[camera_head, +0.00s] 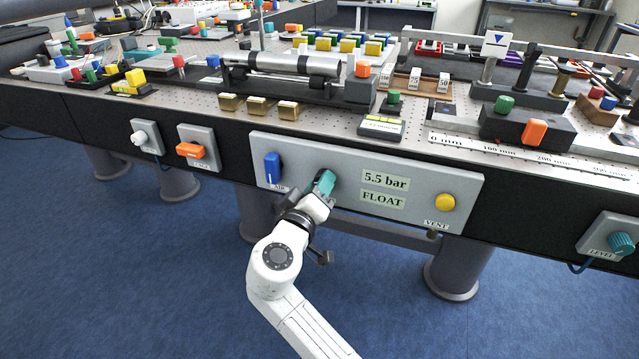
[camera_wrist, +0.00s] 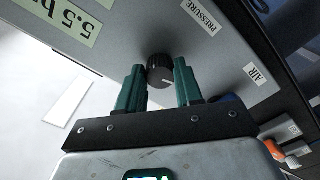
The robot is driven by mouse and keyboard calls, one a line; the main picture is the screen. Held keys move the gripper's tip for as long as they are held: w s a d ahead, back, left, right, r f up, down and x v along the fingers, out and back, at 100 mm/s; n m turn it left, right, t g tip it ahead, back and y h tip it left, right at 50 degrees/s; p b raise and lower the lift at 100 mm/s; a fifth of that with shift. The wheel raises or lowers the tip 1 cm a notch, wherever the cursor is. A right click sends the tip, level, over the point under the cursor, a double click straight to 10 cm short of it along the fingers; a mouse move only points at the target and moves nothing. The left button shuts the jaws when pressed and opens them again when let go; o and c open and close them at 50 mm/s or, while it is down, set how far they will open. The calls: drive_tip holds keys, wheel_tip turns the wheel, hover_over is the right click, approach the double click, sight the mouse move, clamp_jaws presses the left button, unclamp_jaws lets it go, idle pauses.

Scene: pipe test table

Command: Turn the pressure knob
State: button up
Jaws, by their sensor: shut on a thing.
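The pressure knob (camera_wrist: 160,72) is a round black ribbed knob with a light pointer line, on the grey panel (camera_head: 330,158) at the table's front edge. A PRESSURE label (camera_wrist: 198,16) is beside it in the wrist view. My gripper (camera_wrist: 161,78) has green fingers on both sides of the knob and is shut on it. In the head view my gripper (camera_head: 325,182) covers the knob. Display plates on the panel read 5.5 bar (camera_head: 386,181) and FLOAT (camera_head: 382,199).
On the same panel, a blue AIR handle (camera_head: 273,168) is close on the left and a yellow VENT button (camera_head: 445,203) is to the right. An orange handle (camera_head: 190,150) and a teal LEVEL knob (camera_head: 621,243) are on separate boxes. The floor in front is clear.

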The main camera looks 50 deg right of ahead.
idle(0.4)
drive_tip(key=o, duration=1)
drive_tip(key=shift+o, duration=0.2)
drive_tip(key=v, duration=1.1)
drive_tip(key=shift+w, duration=0.1)
